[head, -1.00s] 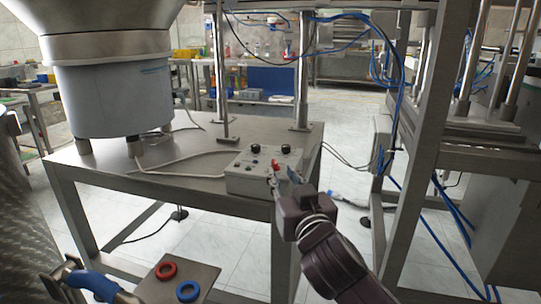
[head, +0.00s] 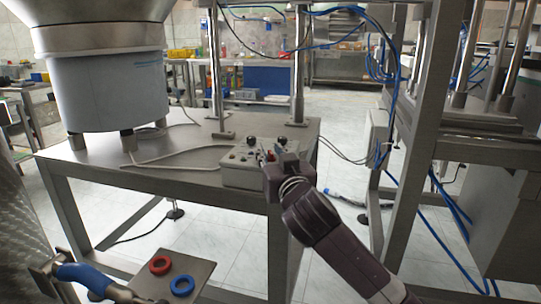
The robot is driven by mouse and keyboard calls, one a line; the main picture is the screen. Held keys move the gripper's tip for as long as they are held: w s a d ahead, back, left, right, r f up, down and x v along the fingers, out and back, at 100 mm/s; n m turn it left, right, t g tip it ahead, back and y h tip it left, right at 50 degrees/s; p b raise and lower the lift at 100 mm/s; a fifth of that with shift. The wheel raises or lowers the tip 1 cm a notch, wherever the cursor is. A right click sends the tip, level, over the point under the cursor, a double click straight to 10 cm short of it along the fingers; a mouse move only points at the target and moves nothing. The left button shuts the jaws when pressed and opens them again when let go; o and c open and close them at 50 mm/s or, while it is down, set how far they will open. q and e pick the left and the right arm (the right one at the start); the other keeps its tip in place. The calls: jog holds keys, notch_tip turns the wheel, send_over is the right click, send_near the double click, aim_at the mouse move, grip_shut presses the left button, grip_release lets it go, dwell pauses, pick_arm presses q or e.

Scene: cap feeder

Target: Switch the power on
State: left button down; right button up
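A light grey control box (head: 240,178) with dark knobs on top sits at the front right corner of the steel table. A small red part (head: 271,155) shows on the box beside my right gripper. My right gripper (head: 277,158) is over the right part of the box and hides part of its top. Its fingers are too small and covered to tell if they are open or shut, or if they touch a control. My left gripper is not in view.
The steel table (head: 185,160) carries a large metal feeder bowl (head: 108,85) at the left. A plate with a red ring (head: 160,265) and a blue ring (head: 182,285) is at the bottom. A metal frame (head: 418,110) with blue hoses stands at the right.

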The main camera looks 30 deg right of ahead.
jog(key=shift+w, duration=0.1)
jog(key=shift+c, duration=0.6)
grip_shut()
